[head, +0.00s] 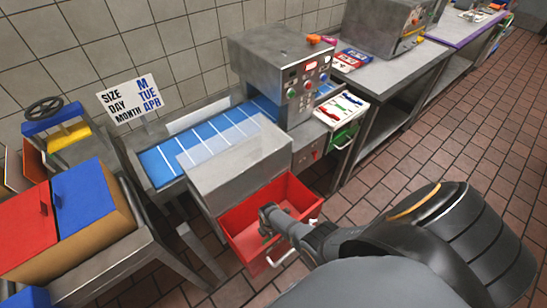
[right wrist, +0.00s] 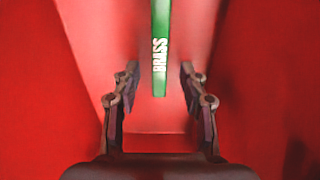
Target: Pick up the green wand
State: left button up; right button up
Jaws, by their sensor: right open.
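A green wand (right wrist: 161,35) with the white word BRASS shows in the right wrist view, running down from the top edge inside the red bin (right wrist: 60,120). My right gripper (right wrist: 158,84) is open, with one finger on each side of the wand's lower end. I see gaps between the wand and both fingers; whether it lies level with the fingertips I cannot tell. In the head view, my right gripper (head: 266,222) is inside the red bin (head: 245,253), and the wand cannot be made out there. My left gripper is not in view.
The red bin's walls surround my right gripper. A grey machine (head: 280,65) with a blue belt (head: 165,160) stands behind it. A white tray (head: 335,99) with coloured strips is to the right. Red and blue boxes (head: 85,198) stand at left. Tiled floor lies open at right.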

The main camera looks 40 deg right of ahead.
jog(key=shift+w+f, duration=0.1)
jog(key=shift+f, duration=0.45)
jog(key=shift+r, duration=0.1)
jog(key=shift+c, duration=0.6)
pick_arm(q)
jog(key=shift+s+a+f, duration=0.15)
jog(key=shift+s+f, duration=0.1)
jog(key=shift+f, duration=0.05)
pick_arm(e)
grip_shut()
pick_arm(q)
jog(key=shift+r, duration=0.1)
pick_arm(e)
jog(key=shift+r, duration=0.1)
pick_arm(q)
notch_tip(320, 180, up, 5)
jog(key=p, duration=0.5)
pick_arm(e)
notch_tip(320, 180, up, 10)
